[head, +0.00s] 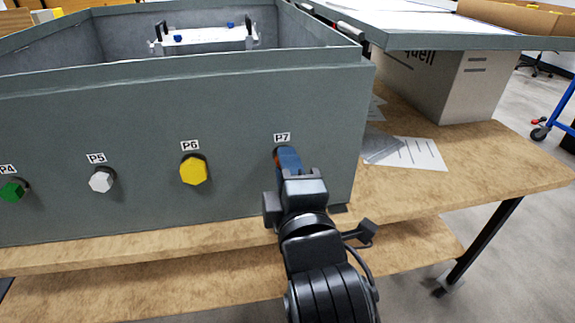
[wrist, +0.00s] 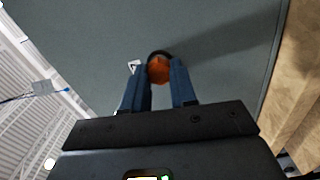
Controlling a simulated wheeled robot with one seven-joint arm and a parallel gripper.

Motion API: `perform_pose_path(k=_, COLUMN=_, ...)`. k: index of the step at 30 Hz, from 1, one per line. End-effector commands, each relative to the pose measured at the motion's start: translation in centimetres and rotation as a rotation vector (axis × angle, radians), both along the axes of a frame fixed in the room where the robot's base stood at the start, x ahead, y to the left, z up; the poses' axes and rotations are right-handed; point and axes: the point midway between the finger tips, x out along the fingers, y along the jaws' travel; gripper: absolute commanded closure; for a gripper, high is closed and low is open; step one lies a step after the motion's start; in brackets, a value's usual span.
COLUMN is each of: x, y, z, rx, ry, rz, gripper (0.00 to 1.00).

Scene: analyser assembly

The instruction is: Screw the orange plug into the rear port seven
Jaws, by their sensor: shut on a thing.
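My gripper (head: 287,158) reaches the front panel of the grey analyser case (head: 240,110), right under the label P7 (head: 282,137). In the wrist view its two blue fingers (wrist: 162,72) are shut on the orange plug (wrist: 158,69). The plug is at a dark round port (wrist: 162,53) in the panel, with the dark rim showing around its far side. How deep the plug sits in the port cannot be told. In the head view the fingers hide nearly all of the plug and port.
To the left on the panel are a yellow plug (head: 194,170) at P6, a white plug (head: 101,180) at P5 and a green plug (head: 12,191) at P4. The case stands on a wooden bench (head: 420,205). Papers (head: 405,152) and a cardboard box (head: 445,85) lie to the right.

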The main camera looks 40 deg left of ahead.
Motion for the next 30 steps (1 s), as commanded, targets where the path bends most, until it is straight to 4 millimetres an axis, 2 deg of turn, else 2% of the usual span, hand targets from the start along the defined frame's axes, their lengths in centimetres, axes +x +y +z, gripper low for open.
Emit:
perform_pose_path(k=21, x=-0.04, y=0.12, z=0.47, rx=0.648, ry=0.76, rz=0.001, gripper=1.0)
perform_pose_path(k=30, x=0.03, y=0.08, z=0.38, rx=0.75, ry=0.877, rz=0.001, gripper=1.0)
